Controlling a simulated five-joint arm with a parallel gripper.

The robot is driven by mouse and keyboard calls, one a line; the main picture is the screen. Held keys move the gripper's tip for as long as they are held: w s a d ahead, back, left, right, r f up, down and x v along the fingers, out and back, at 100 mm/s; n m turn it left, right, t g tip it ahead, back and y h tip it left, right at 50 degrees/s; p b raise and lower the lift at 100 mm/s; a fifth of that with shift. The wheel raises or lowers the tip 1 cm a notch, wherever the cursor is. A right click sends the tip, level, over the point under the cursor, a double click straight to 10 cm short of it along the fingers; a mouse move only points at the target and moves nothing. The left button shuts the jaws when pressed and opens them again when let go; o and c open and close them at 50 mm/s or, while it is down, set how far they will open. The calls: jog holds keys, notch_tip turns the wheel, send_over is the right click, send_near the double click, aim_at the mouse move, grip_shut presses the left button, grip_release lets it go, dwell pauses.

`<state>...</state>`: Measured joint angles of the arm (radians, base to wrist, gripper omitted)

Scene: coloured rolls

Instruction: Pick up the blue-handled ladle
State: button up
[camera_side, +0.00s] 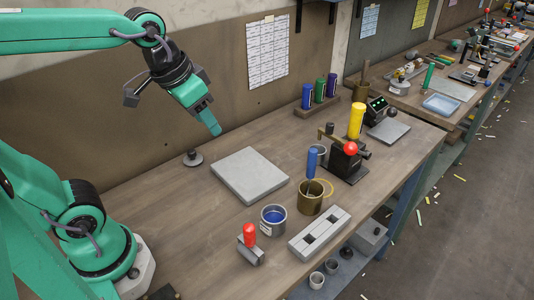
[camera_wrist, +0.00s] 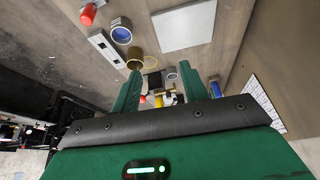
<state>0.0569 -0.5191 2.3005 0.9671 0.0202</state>
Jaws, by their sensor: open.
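The blue-handled ladle (camera_side: 311,163) stands upright in a brass pot (camera_side: 310,203), its blue handle sticking up above the rim. In the wrist view the brass pot (camera_wrist: 134,57) is just beyond the left finger's tip, and I cannot make out the ladle there. My gripper (camera_side: 215,131) is high above the back of the bench, up and left of the ladle and well apart from it. In the wrist view my gripper (camera_wrist: 160,68) has its two green fingers spread, with nothing held between them.
A grey slab (camera_side: 250,175) lies left of the pot. A cup with blue contents (camera_side: 273,222), a red-handled tool (camera_side: 250,243) and a slotted grey block (camera_side: 320,234) are in front. A black device with a red knob (camera_side: 347,162) and yellow cylinder (camera_side: 356,120) stand behind.

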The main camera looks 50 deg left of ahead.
jog(key=w+d+m+g, duration=0.2)
jog(key=w+d, duration=0.3)
jog(key=w, duration=0.6)
jog(key=m+g, duration=0.2)
send_over(313, 161)
jog(key=a, duration=0.1)
jog(key=f, duration=0.5)
jog(key=shift+w+a+f, duration=0.15)
jog(key=shift+a+f, duration=0.05)
jog(key=shift+f, duration=0.15)
jog(key=shift+w+d+f+g, duration=0.3)
jog(key=shift+w+d+f, duration=0.15)
jog(key=shift+f, duration=0.05)
jog(key=shift+f, duration=1.3)
jog(key=shift+s+a+f, duration=0.1)
jog(key=shift+s+f, duration=0.05)
jog(key=shift+f, duration=2.45)
